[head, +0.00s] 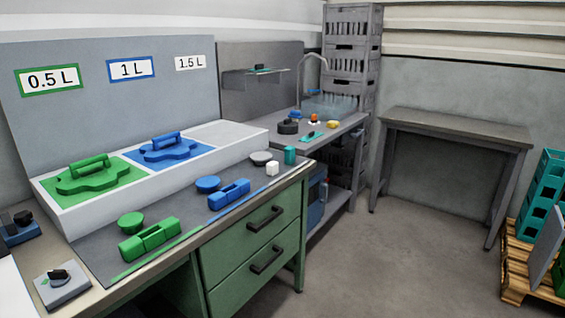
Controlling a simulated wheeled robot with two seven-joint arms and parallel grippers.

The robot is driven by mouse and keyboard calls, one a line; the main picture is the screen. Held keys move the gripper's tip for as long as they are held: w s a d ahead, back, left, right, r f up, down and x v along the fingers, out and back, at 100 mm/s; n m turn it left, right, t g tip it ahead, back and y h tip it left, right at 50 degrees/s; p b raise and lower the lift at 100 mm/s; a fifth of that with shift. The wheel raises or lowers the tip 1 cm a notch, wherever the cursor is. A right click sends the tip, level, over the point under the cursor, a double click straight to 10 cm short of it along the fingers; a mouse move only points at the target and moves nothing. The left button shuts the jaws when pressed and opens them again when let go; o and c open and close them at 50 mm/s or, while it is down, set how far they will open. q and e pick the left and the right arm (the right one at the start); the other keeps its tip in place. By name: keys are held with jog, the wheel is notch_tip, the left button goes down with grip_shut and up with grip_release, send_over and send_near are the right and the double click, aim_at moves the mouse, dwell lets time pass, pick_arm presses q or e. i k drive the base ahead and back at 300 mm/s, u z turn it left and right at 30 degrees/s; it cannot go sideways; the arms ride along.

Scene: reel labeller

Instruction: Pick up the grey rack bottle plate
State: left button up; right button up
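On the workbench, a green plate with a handle (100,177) lies in the bay under the 0.5 L sign, and a blue plate with a handle (165,149) lies under the 1 L sign. The bay under the 1.5 L sign (222,133) shows a bare, light grey surface with no handled plate on it. A grey flat panel (545,252) stands tilted by the crates at the right edge, partly cut off; I cannot tell whether it is the grey rack bottle plate. Neither of my grippers is in view.
The green-drawer workbench (262,238) holds several green and blue parts along its front. A sink bench (335,130) and stacked grey crates (352,40) stand behind. An empty table (455,125) is at the back wall. Teal crates (545,190) stand on a wooden pallet (517,262). The middle floor is clear.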

aim_at(260, 158)
jog(key=k, duration=0.3)
jog(key=z, duration=0.75)
jog(key=i, duration=1.9)
jog(key=u, duration=0.8)
